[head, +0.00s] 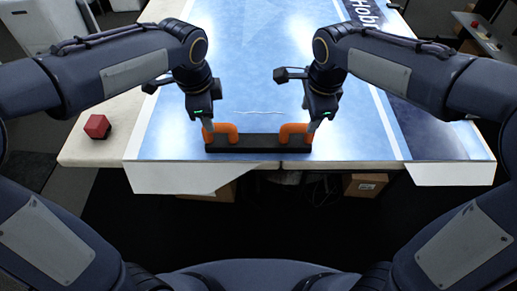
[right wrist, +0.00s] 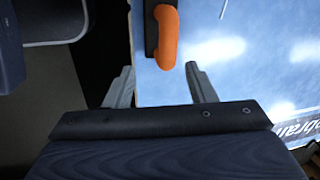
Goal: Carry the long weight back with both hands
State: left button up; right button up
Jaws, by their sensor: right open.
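The long weight (head: 258,145) is a black bar with two orange handles, lying along the near edge of the blue-topped table. My left gripper (head: 208,131) is at its left handle (head: 226,129); whether the jaws are open or shut on it is too small to tell. My right gripper (head: 312,129) is at the right handle (head: 292,129). In the right wrist view, my right gripper (right wrist: 160,69) is open, and the orange handle (right wrist: 166,38) shows just beyond and between its fingertips. Only one end of the black bar (right wrist: 151,30) shows there.
Cardboard boxes (head: 364,185) stand below the table.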

aim_at(298, 126)
pick_arm(q)
jog(key=shift+w+d+f+m, duration=0.8)
jog(key=shift+d+f, duration=0.05)
jog(key=shift+d, duration=0.15)
pick_arm(e)
jog(key=shift+w+a+f+m+h, duration=0.3)
jog(key=shift+w+a+f+m, duration=0.45)
jog(key=shift+a, duration=0.2)
jog(key=shift+r, duration=0.1)
pick_arm(q)
jog(key=x, duration=0.7)
jog(key=shift+a+f, duration=0.15)
jog(key=shift+f, duration=0.3)
pick_arm(e)
jog(key=f, duration=0.2)
jog(key=w+f, duration=0.1)
jog(key=f, duration=0.4)
jog(key=shift+w+f, duration=0.2)
jog(key=shift+f, duration=0.15)
pick_arm(q)
jog(key=shift+c, duration=0.4)
pick_arm(e)
jog(key=shift+c, duration=0.4)
pick_arm(q)
grip_shut()
pick_arm(e)
grip_shut()
